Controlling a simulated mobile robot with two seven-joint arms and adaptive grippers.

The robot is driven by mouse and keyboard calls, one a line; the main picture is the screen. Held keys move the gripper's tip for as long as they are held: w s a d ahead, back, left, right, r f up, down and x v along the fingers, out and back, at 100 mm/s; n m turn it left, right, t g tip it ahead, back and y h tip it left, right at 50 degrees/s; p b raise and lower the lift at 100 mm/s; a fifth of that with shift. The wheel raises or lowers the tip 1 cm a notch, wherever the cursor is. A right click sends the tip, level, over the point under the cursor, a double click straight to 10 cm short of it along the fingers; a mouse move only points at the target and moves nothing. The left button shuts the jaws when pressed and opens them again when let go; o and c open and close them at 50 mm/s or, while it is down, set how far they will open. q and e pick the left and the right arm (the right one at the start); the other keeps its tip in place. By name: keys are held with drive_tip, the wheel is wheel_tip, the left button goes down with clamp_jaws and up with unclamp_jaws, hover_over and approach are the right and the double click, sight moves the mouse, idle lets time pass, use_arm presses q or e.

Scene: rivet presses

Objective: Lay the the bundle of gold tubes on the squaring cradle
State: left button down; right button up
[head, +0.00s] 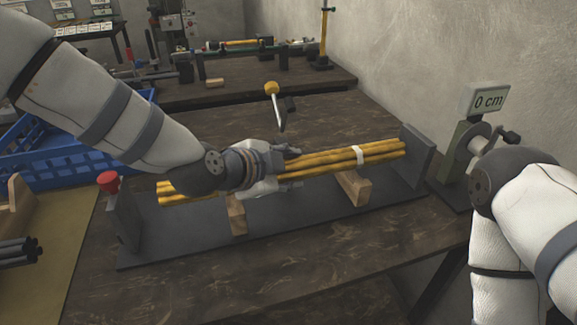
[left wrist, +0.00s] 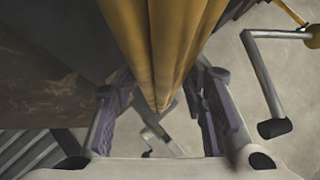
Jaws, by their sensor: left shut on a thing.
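The bundle of gold tubes (head: 325,162) has a white band near its right part. My left gripper (head: 287,170) is shut on the bundle near its middle; in the left wrist view (left wrist: 165,105) its purple-lined fingers stand on both sides of the tubes (left wrist: 163,45). The squaring cradle (head: 300,227) is a dark base plate with upright end plates and two wooden blocks. The bundle lies lengthwise over the blocks, its right end close to the right end plate (head: 417,152). I cannot tell whether it rests on the blocks. My right gripper is out of view.
A red knob (head: 108,181) tops the left end. A gauge reading 0 cm (head: 488,101) with a crank stands at right. A yellow-knobbed lever (head: 272,89) rises behind the bundle. A blue crate (head: 60,160) is at left. The front of the table is clear.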

use_arm(q)
drive_tip(key=shift+w+f, duration=0.1)
drive_tip(key=shift+f, duration=0.9)
drive_tip(key=c, duration=0.9)
unclamp_jaws()
drive_tip(key=shift+f, duration=0.2)
drive_tip(key=v, duration=1.2)
drive_tip(key=shift+r, duration=0.15)
